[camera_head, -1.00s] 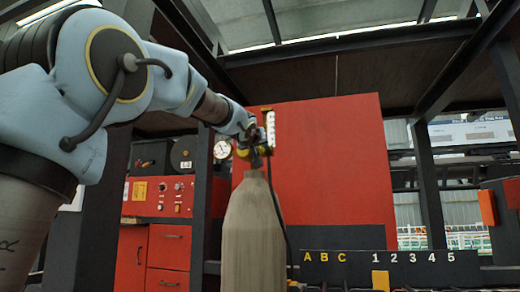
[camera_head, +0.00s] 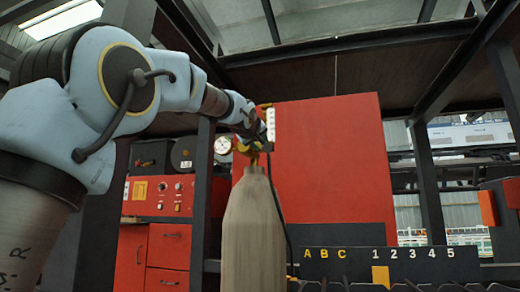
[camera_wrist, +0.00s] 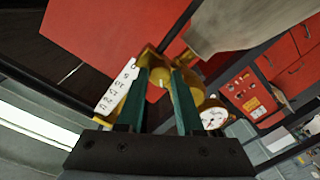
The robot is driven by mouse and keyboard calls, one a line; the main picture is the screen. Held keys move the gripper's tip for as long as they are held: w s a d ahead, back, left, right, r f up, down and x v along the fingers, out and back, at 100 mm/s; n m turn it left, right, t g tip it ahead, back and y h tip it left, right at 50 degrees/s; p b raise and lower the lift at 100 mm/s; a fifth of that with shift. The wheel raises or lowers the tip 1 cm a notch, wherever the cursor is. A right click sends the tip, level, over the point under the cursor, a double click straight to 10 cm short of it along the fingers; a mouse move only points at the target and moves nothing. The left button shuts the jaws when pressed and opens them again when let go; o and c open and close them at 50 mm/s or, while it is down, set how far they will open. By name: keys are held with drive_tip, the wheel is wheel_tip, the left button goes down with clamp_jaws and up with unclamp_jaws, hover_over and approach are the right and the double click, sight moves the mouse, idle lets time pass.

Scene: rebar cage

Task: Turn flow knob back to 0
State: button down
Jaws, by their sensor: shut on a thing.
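The gas cylinder (camera_head: 252,235) stands upright in the head view, with a brass regulator (camera_head: 246,148) on its top. A white flow scale (camera_head: 270,125) rises beside the regulator; its numbers also show on the white scale in the wrist view (camera_wrist: 117,90). A round dial gauge (camera_head: 222,145) is on the regulator's left side; it shows again in the wrist view (camera_wrist: 213,116).
A red panel (camera_head: 335,165) stands close behind the cylinder. A red control cabinet (camera_head: 155,205) is at the left behind a dark post (camera_head: 202,190). A black board (camera_head: 385,264) marked with letters and numbers is low at the right. A dark hose hangs beside the cylinder.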

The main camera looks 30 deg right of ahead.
drive_tip(key=n+b, duration=0.2)
drive_tip(key=n, duration=0.2)
drive_tip(key=shift+n, duration=0.3)
drive_tip(key=shift+n+g+p, duration=0.4)
drive_tip(key=shift+n+p, duration=0.05)
drive_tip(key=shift+n, duration=5.75)
drive_tip(key=c, duration=0.6)
unclamp_jaws()
drive_tip(key=shift+o, duration=0.2)
